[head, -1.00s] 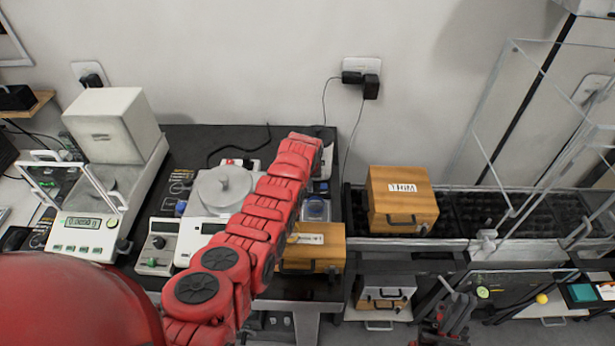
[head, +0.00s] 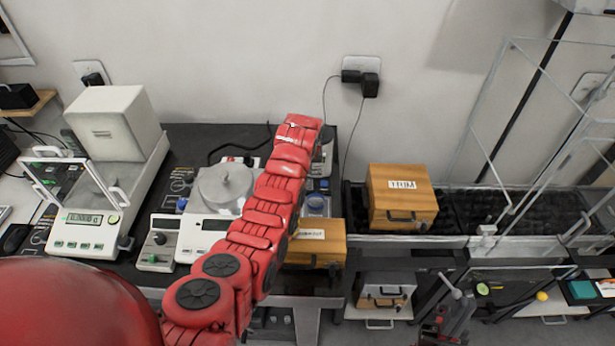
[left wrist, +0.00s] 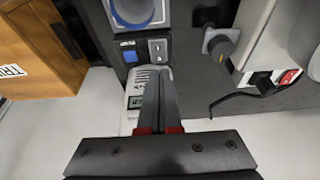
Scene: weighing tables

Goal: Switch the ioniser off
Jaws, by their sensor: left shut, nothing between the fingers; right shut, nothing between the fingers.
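A dark unit (left wrist: 142,38) shows at the top of the left wrist view, with a round blue-rimmed face, a grey rocker switch (left wrist: 158,50) and a blue button (left wrist: 130,56). I take it for the ioniser; its blue-rimmed face also shows in the head view (head: 316,204), right of my red left arm. My left gripper (left wrist: 158,72) is shut and empty, its fingertips just short of the rocker switch; contact cannot be told. In the head view the left gripper is hidden behind its arm. My right gripper (head: 456,302) is shut and empty, low at the right.
A white device with a small display (left wrist: 136,92) lies beside the left fingers. A balance with a round pan (head: 224,184) stands left of the arm. Wooden boxes stand in front (head: 316,246) and at right (head: 402,198). A clear-walled enclosure (head: 545,130) is far right.

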